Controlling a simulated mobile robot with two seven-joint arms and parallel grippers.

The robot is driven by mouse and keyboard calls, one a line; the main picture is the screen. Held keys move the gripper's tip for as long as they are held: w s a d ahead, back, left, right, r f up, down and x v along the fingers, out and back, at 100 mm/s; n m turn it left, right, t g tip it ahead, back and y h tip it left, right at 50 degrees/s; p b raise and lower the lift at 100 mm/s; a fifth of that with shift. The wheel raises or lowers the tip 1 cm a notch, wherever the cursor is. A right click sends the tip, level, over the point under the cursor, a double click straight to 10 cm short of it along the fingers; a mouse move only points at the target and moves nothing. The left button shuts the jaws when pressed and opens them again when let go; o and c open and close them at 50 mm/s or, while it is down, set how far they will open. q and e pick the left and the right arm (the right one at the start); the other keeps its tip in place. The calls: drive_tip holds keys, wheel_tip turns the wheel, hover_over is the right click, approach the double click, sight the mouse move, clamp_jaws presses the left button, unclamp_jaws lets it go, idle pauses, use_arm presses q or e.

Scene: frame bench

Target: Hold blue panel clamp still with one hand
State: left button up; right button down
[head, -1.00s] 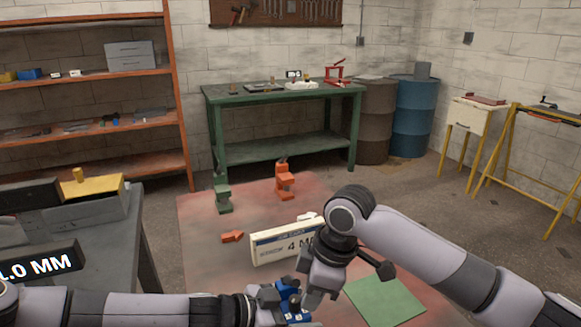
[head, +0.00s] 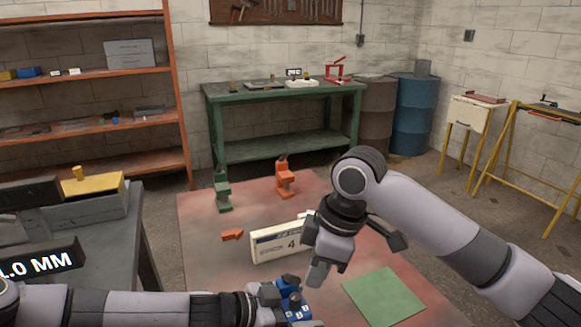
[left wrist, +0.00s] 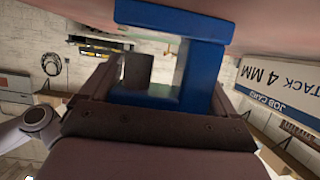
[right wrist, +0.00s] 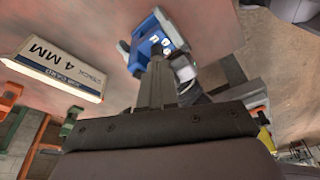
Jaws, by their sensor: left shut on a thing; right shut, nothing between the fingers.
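The blue panel clamp (head: 292,301) stands low in the middle of the head view, on or just above the reddish mat. My left gripper (head: 274,296) is shut on it from the left. In the left wrist view the blue clamp (left wrist: 205,72) sits between the fingers. My right gripper (head: 319,274) is shut and empty, above and to the right of the clamp. In the right wrist view its closed fingers (right wrist: 157,80) point toward the blue clamp (right wrist: 150,47), seemingly with a gap. The clamp's lower part is partly hidden by the left gripper.
A white job card block (head: 278,243) reading 4 MM stands behind the clamp. An orange piece (head: 232,235), an orange clamp (head: 285,180) and a green clamp (head: 222,192) are farther back. A green square (head: 384,296) lies clear to the right. A grey bench (head: 120,235) stands at left.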

idle(0.3)
use_arm(q)
drive_tip(key=o, duration=1.1)
drive_tip(key=shift+c, duration=0.2)
